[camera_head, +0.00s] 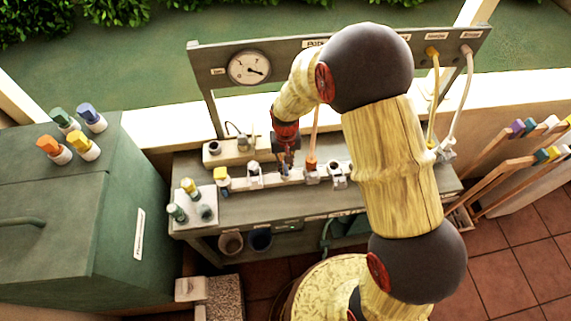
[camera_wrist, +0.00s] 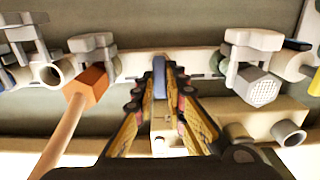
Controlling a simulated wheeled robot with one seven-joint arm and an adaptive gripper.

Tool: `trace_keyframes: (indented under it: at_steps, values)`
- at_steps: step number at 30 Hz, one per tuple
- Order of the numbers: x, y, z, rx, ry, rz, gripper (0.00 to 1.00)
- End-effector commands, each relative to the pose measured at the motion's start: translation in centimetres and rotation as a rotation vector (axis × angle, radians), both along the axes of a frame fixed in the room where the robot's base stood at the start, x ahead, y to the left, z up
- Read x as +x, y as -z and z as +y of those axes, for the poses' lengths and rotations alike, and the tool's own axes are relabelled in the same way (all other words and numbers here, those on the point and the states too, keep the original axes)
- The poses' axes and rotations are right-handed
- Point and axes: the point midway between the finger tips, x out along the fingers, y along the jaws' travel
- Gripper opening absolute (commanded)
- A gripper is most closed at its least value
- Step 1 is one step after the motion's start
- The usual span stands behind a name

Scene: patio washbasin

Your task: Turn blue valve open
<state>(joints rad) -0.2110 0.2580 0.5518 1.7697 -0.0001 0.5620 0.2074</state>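The blue valve's handle (camera_wrist: 160,77) shows in the wrist view as a narrow upright blue piece at the top centre, on a pale manifold rail (camera_wrist: 135,66). My gripper (camera_wrist: 161,92) has its fingertips close together on either side of this handle and appears shut on it. The exact contact is small and partly hidden by the fingers. In the head view, my gripper (camera_head: 286,165) points down at the middle of the rail on the grey bench, and a little blue (camera_head: 285,172) shows at its tips.
An orange connector (camera_wrist: 90,84) with a hose stands left of my fingers; a grey capped outlet (camera_wrist: 258,86) is at their right. A gauge (camera_head: 249,68) is on the panel behind. A green cabinet (camera_head: 60,210) with coloured-cap bottles stands left. Tool racks (camera_head: 530,155) are at the right.

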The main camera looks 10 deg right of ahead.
Motion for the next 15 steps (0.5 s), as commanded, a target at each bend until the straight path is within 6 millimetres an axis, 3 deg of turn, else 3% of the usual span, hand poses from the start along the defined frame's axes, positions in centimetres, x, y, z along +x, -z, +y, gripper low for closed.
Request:
trace_keyframes:
  at_steps: [6,15]
  values:
    - [0.0,-0.01,0.0,0.0,0.0,0.0,0.0]
    - [-0.01,-0.01,0.0,0.0,-0.002,0.0,0.0]
